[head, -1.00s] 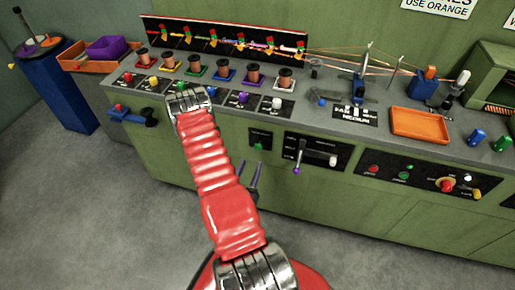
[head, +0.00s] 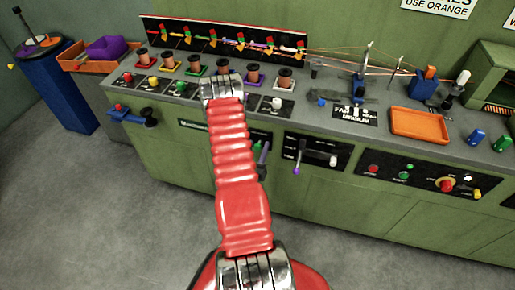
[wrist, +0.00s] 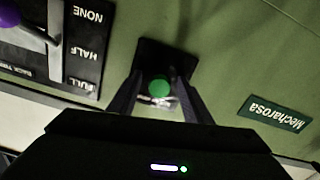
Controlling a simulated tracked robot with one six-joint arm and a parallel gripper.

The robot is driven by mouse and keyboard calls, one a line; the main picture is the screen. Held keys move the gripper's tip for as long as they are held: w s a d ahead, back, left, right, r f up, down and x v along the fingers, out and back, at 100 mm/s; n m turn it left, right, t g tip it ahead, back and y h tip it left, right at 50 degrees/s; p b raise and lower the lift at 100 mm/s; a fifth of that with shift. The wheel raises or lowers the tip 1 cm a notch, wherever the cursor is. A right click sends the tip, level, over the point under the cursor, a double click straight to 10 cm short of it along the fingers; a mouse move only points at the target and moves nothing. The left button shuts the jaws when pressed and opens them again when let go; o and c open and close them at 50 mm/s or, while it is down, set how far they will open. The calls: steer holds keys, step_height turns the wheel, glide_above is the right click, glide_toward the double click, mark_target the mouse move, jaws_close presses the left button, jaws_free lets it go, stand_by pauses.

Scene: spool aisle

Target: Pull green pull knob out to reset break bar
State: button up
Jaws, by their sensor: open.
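The green pull knob (wrist: 159,87) sits in front of a black plate on the green cabinet front. In the wrist view it lies between the two dark fingers of my gripper (wrist: 161,96). The fingers are open, with a gap showing on each side of the knob. In the head view the knob (head: 257,147) shows just right of my red arm, which hides part of its plate. I cannot tell from these views how deep the fingers reach around it.
A lever panel (head: 318,150) with a purple-tipped handle (head: 296,170) is right of the knob. A button panel (head: 415,178) is farther right. The counter above holds several spools and an orange tray (head: 420,125). A Mecharosa label (wrist: 275,114) is beside the knob. The floor in front is clear.

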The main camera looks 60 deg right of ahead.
steer(key=shift+c, duration=0.3)
jaws_close()
stand_by(0.3)
